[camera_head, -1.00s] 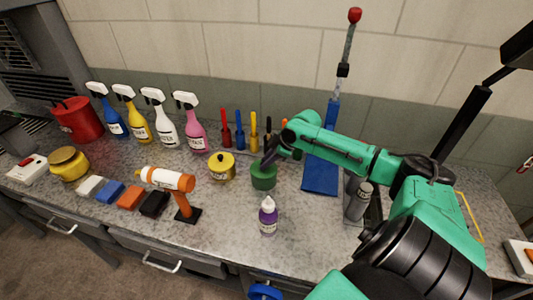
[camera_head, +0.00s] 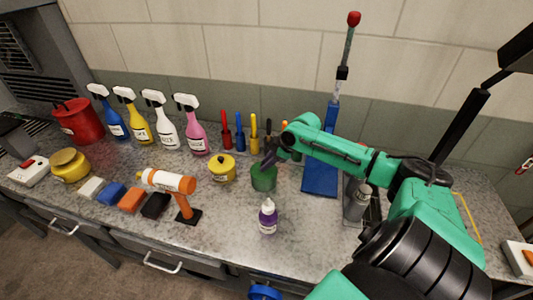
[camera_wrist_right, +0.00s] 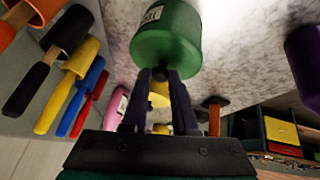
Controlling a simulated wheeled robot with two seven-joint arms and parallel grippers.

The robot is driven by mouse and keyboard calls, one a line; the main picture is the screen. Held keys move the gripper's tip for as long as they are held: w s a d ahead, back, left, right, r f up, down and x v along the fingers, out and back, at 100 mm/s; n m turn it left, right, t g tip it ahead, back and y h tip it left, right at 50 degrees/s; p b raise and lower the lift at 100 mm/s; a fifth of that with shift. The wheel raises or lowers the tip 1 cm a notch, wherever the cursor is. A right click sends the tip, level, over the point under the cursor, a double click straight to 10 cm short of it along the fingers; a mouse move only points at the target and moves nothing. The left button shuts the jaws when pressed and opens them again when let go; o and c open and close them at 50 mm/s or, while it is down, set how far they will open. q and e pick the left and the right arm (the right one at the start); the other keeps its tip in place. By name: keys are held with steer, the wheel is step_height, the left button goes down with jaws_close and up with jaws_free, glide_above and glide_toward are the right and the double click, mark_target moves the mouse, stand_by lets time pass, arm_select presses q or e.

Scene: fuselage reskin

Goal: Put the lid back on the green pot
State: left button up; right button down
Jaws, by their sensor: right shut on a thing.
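The green pot (camera_head: 264,181) stands on the grey counter, right of a yellow pot. Its side and white label also show in the right wrist view (camera_wrist_right: 168,25). My right gripper (camera_head: 268,162) is above the pot, pointing down. In the right wrist view my right gripper (camera_wrist_right: 158,75) is shut on the small dark knob of the green lid (camera_wrist_right: 165,58). The lid is at the pot's top; I cannot tell whether it is fully seated. My left gripper is not in view.
The yellow pot (camera_head: 221,170) stands close on the left, and a purple dropper bottle (camera_head: 268,217) in front. Spray bottles (camera_head: 160,117) and upright coloured-handled tools (camera_head: 240,131) line the back. A blue stand (camera_head: 320,180) is to the right. The front counter is partly clear.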

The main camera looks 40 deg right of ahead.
steer(key=c, duration=0.6)
jaws_free()
steer(key=o, duration=0.5)
step_height(320, 180, up, 5)
steer(key=p, duration=0.5)
steer(key=shift+f, duration=0.1)
steer(key=shift+r, duration=1.1)
